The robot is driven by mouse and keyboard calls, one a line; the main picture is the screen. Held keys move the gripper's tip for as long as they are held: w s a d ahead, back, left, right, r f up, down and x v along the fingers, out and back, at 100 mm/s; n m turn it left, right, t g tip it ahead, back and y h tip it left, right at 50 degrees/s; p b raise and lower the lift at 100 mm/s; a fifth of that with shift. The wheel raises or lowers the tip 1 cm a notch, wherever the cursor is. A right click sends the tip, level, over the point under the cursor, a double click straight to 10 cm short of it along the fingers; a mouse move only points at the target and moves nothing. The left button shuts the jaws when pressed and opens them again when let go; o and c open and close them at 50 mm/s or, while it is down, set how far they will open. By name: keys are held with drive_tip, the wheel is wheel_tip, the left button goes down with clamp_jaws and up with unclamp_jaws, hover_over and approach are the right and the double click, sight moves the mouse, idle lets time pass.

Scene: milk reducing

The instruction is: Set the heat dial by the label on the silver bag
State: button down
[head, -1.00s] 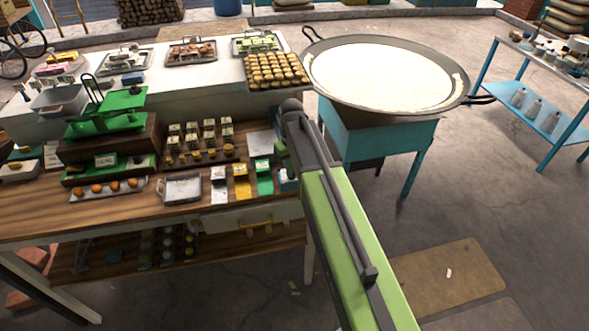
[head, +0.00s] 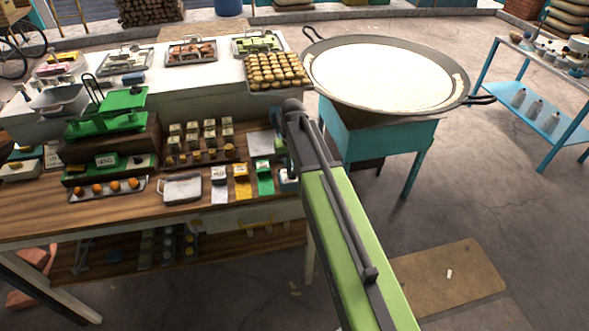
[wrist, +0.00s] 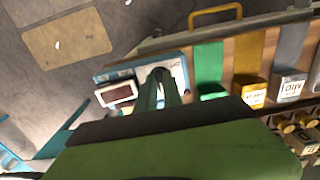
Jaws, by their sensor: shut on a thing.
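A small blue box with a white face (wrist: 180,70) and a dark red display (wrist: 116,93) stands at the table edge in the wrist view. In the head view it is partly hidden behind my arm (head: 288,184). My gripper (wrist: 160,82) is shut at its white face, on the heat dial, which the fingers hide. The silver bag (wrist: 290,86) lies to the right in the wrist view, past the green and yellow ones, with a white label that seems to read MID. It also shows in the head view (head: 219,174), where its label is too small to read.
A green bag (wrist: 208,68) and a yellow bag (wrist: 250,55) lie between box and silver bag. A metal tray (head: 182,188) and a green scale (head: 106,115) stand farther left. A wide pan of milk (head: 382,76) sits on a blue stand to the right.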

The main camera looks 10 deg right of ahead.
drive_tip(key=shift+w, duration=0.15)
drive_tip(key=c, duration=1.5)
unclamp_jaws()
wheel_tip(320, 180, up, 17)
drive_tip(key=p, duration=1.7)
drive_tip(key=shift+r, duration=0.2)
